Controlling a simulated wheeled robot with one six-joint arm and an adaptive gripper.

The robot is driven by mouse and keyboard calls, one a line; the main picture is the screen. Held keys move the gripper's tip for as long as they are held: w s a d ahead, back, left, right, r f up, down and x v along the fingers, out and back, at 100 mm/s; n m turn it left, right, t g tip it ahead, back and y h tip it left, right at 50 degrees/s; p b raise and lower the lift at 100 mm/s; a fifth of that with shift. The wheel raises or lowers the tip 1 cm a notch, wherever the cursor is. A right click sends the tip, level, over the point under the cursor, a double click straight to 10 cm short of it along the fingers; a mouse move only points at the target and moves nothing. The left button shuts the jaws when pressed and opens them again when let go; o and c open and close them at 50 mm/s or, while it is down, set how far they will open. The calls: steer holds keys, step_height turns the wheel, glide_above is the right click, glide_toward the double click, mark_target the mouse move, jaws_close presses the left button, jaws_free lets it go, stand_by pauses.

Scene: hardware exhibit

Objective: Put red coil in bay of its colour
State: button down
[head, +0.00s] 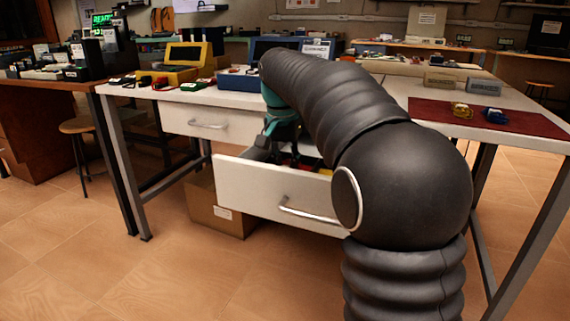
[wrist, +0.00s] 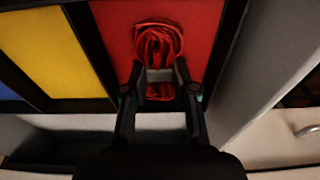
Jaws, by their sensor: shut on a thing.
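The red coil (wrist: 158,42) is a looped bundle of red cord, between my fingers in the wrist view. My gripper (wrist: 160,78) is shut on it. The coil lies over the red bay (wrist: 208,30), inside its outline; whether it touches the bay floor I cannot tell. The yellow bay (wrist: 42,50) is beside it to the left, past a dark divider. In the head view the bays sit in an open white drawer (head: 265,190); my arm hides much of the inside, and the coil is not clear there.
The drawer's pale wall (wrist: 262,55) runs close to the right of the red bay in the wrist view. A closed drawer (head: 185,121) is to the left. A cardboard box (head: 218,212) stands below. A dark red mat (head: 430,118) lies on the table at right.

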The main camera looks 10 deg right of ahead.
steer(key=shift+f, duration=0.2)
steer(key=c, duration=0.9)
jaws_free()
step_height(320, 180, up, 12)
steer(key=s+a+p, duration=0.1)
steer(key=p, duration=0.2)
steer(key=shift+s+r+p, duration=0.15)
steer(key=shift+s+p, duration=0.05)
steer(key=shift+p, duration=0.2)
